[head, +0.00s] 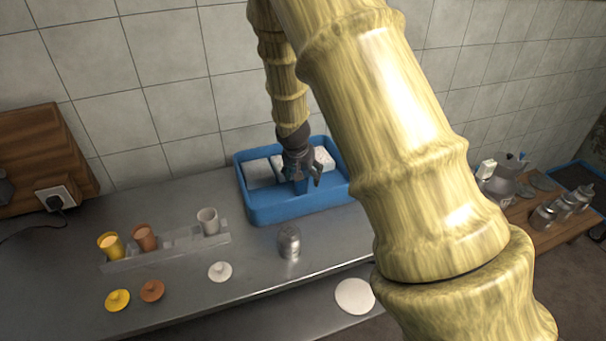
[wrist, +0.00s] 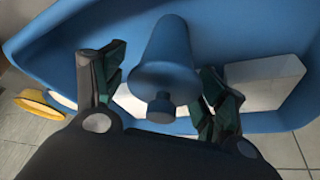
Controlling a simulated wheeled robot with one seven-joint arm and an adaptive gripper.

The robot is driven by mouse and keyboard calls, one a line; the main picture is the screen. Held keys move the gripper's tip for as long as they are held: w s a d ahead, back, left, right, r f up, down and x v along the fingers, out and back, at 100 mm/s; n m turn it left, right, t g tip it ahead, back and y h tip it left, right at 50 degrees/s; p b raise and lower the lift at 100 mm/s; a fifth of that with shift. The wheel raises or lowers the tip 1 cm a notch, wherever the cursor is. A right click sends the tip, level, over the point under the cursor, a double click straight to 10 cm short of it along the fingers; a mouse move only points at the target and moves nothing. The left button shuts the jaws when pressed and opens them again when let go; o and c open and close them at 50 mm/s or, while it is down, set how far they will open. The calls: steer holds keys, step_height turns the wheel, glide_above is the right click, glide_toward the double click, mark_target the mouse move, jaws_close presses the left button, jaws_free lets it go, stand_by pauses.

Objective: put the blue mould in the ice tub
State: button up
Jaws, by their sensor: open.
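The blue ice tub (head: 285,212) stands at the back of the metal counter against the tiled wall, with pale blocks (head: 322,158) inside. My gripper (head: 302,183) is down over the tub's middle. The blue mould (head: 300,187) shows only in part under it. In the wrist view the blue mould (wrist: 163,55), a tapered cup with a knobbed cap, is inside the tub's outline, between the spread fingers of my gripper (wrist: 162,68). Gaps show beside the mould near the fingers. I cannot tell whether the mould rests on the tub floor.
A clear rack (head: 170,250) holds a yellow cup (head: 110,246), an orange cup (head: 144,238) and a pale grey cup (head: 208,221). Yellow, orange and white lids lie in front. A metal shaker (head: 289,243) stands close before the tub. My arm hides the counter's right part.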

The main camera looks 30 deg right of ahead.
steer(key=shift+r, duration=0.25)
steer(key=b+v, duration=0.2)
steer(key=v, duration=0.9)
steer(key=shift+a+r, duration=0.2)
steer(key=shift+r, duration=0.15)
steer(key=shift+s, duration=0.1)
